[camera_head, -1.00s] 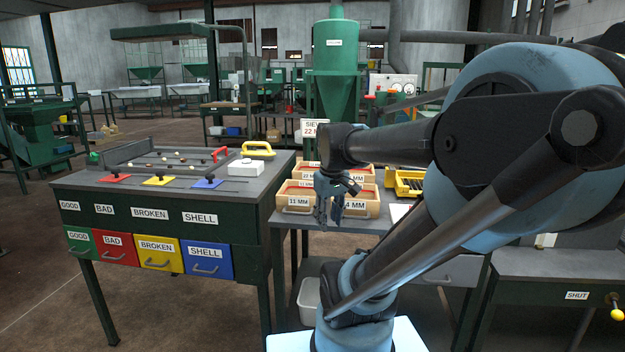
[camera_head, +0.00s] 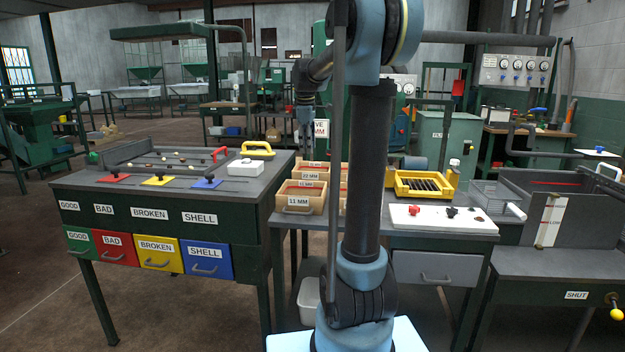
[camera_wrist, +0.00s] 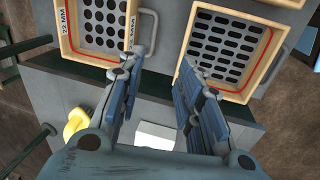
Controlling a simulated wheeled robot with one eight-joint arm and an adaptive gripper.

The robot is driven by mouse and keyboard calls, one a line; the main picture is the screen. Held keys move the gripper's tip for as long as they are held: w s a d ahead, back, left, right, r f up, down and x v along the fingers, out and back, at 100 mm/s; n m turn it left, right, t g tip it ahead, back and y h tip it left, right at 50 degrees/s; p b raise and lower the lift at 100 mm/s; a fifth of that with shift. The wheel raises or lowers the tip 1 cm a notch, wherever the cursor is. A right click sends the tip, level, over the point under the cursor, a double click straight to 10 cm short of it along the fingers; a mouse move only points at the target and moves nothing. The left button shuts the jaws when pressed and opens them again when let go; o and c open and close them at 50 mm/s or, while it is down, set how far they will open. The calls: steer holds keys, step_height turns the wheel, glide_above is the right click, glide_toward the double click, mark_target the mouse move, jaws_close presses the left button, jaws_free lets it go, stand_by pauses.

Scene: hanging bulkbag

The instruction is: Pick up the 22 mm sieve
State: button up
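The 22 MM sieve (camera_head: 303,171) is a light wooden tray in the head view, behind the 11 MM sieve (camera_head: 297,203); the nearer tray partly hides it. In the wrist view, a wooden sieve with round holes (camera_wrist: 102,54) is at the upper left, with a 22 MM label at its left edge and a metal handle (camera_wrist: 152,32) on its right. My gripper (camera_head: 305,125) hangs above the sieves, pointing down. In the wrist view its fingers (camera_wrist: 163,75) are spread apart, with nothing between them.
A sieve with slotted holes (camera_wrist: 216,48) lies at the wrist view's upper right. The sorting table (camera_head: 130,205) stands left. A sign behind the sieves is partly hidden.

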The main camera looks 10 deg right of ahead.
steer(key=w, duration=0.2)
glide_toward(312, 175)
steer(key=shift+n, duration=0.3)
steer(key=f, duration=0.1)
steer(key=s+a+f, duration=0.1)
steer(key=f, duration=0.1)
steer(key=s+a+f, duration=0.1)
steer(key=f, duration=0.1)
steer(key=shift+s+a+f, duration=0.15)
steer(key=shift+s, duration=0.1)
steer(key=shift+w+f, duration=0.15)
steer(key=shift+f, duration=1.35)
steer(key=shift+w+f, duration=0.15)
steer(key=shift+f, duration=1.35)
steer(key=shift+c, duration=0.4)
jaws_close()
